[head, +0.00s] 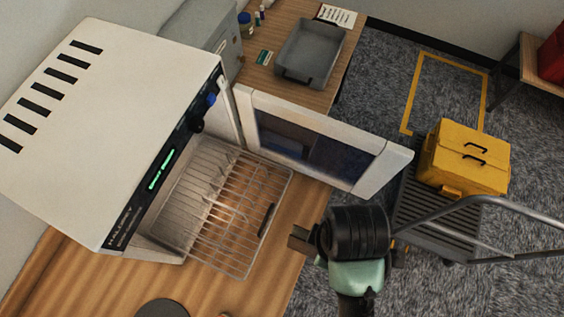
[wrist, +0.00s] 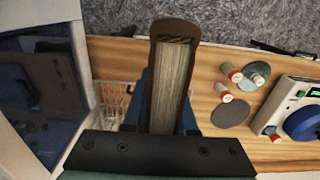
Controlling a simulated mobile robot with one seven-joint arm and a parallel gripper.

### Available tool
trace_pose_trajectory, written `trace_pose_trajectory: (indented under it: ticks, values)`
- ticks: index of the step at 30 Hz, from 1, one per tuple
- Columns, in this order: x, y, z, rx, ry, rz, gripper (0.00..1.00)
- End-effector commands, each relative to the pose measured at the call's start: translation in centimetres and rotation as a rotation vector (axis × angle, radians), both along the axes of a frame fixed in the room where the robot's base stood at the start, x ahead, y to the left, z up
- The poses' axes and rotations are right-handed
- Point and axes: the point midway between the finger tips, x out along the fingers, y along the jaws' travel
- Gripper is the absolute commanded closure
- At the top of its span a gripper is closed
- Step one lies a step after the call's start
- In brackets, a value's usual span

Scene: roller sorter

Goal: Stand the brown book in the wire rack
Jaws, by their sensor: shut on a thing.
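The brown book (wrist: 173,75) is between the two fingers of my gripper (wrist: 167,118) in the wrist view, with its page edges facing the camera. In the head view my gripper (head: 312,243) is right of the counter's front edge, and a small dark brown end of the book (head: 299,238) shows beside it. The wire rack (head: 238,215) sticks out of the open white cabinet, to the left of my gripper and apart from it. Thin upright wires seem to stand on it. Part of the rack (wrist: 112,95) shows left of the book in the wrist view.
The open cabinet door (head: 320,145) stands just beyond my gripper. A grey tray (head: 309,52) lies on the back counter. A yellow toolbox (head: 465,158) sits on a cart at right. The wrist view shows red-capped vials (wrist: 223,92) and a white device (wrist: 300,95) with a blue part.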

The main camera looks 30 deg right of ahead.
Motion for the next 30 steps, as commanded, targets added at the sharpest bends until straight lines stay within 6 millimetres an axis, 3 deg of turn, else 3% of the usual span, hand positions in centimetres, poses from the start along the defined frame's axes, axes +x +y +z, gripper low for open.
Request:
trace_pose_trajectory:
  ticks: [5,16,18,30]
  values:
    - [0.6,0.3,-0.8,0.018,-0.039,-0.003,1.0]
    - [4.6,2.2,-3.0,0.136,-0.279,-0.005,1.0]
    - [6.7,3.3,-1.9,0.138,-0.277,0.008,1.0]
    - [16.1,8.2,-1.4,0.136,-0.269,0.004,1.0]
